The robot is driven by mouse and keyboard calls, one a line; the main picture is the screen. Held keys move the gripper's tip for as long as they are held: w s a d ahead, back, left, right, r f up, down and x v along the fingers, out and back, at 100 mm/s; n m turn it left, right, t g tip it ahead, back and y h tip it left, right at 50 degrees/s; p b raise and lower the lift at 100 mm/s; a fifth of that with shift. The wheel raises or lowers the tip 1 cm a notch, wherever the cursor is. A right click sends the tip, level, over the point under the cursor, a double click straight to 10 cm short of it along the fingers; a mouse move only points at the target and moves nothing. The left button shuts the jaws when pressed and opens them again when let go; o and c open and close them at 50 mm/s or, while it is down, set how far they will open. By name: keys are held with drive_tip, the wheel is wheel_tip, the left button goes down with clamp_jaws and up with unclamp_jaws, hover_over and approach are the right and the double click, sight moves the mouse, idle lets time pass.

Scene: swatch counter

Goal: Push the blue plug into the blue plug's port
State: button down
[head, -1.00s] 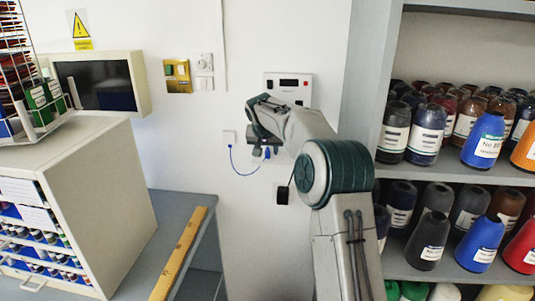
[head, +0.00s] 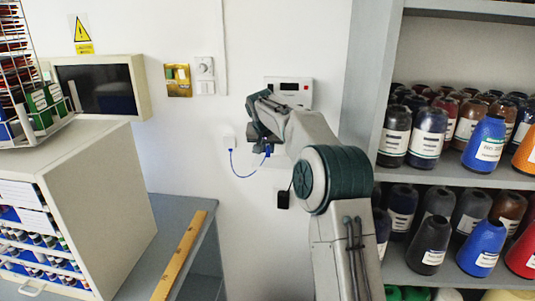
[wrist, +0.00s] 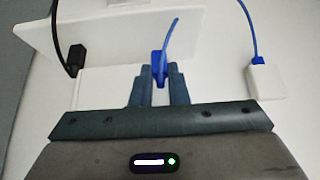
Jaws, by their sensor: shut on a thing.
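My gripper (wrist: 158,88) is shut on the blue plug (wrist: 158,64), which stands upright between the two fingers with its blue cable rising from it. In the head view the blue plug (head: 267,150) shows as a small spot under my gripper (head: 262,143), close to the wall. A white panel (wrist: 110,42) lies behind the plug in the wrist view. The plug's tip and the blue plug's port are hidden, so I cannot tell whether they touch.
A black plug with a black cable (wrist: 75,60) is at the panel's left. A white wall box (wrist: 267,80) with a blue cable is at the right.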

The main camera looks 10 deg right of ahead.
drive_tip(key=r, duration=0.1)
drive_tip(key=d+r, duration=0.1)
drive_tip(key=shift+s+r, duration=0.1)
drive_tip(key=shift+r, duration=0.2)
drive_tip(key=s+d+r+b, duration=0.1)
drive_tip(key=s+d+r, duration=0.2)
drive_tip(key=d+r, duration=0.3)
drive_tip(key=d, duration=0.4)
drive_tip(key=shift+s+r+b, duration=0.25)
drive_tip(key=shift+b, duration=0.1)
